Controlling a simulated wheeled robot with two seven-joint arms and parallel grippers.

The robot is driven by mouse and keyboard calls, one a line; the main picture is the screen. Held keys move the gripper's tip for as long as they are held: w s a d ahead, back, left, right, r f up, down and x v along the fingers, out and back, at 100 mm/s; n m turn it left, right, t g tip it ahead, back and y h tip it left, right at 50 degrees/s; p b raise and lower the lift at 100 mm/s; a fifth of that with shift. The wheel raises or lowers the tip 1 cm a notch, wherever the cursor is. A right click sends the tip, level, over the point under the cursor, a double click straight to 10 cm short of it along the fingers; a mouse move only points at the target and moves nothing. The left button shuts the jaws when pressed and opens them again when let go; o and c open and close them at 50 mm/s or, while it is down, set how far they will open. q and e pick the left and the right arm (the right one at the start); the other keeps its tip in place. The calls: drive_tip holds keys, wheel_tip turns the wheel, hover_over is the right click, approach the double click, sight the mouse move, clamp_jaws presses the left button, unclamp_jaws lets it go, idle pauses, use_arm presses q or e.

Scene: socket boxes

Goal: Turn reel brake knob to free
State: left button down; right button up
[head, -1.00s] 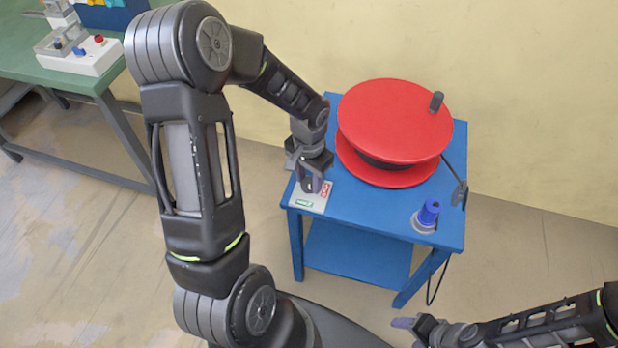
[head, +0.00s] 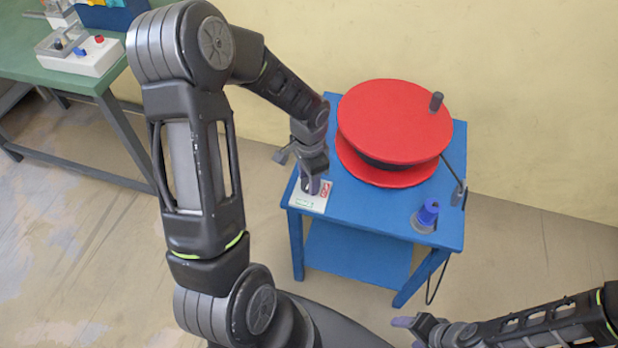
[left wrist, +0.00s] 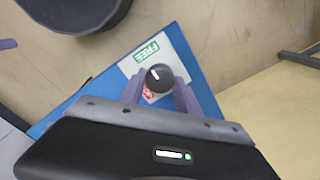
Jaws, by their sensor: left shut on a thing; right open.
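The brake plate (head: 308,204) lies at the near left corner of the blue stand, with a green FREE label and a red label. In the left wrist view the black round knob (left wrist: 160,78) sits on this plate between the green FREE label (left wrist: 147,50) and the red label (left wrist: 149,95). Its white mark points up-left, roughly toward FREE. My left gripper (head: 312,187) is shut on the knob, with a finger on each side; it hides the knob in the head view. My right gripper (head: 402,332) is open and empty at the bottom, away from the stand.
A red reel (head: 395,120) with a dark crank handle stands on the blue stand (head: 385,218), right beside my left gripper. A blue plug-like part (head: 428,212) stands at the stand's near right. A green bench (head: 30,70) with small boxes is at the upper left.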

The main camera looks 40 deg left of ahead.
use_arm(q)
drive_tip(key=c, duration=0.9)
unclamp_jaws()
drive_tip(key=shift+r, duration=0.1)
wheel_tip(320, 180, up, 8)
drive_tip(key=shift+f, duration=0.15)
drive_tip(key=shift+f, duration=0.1)
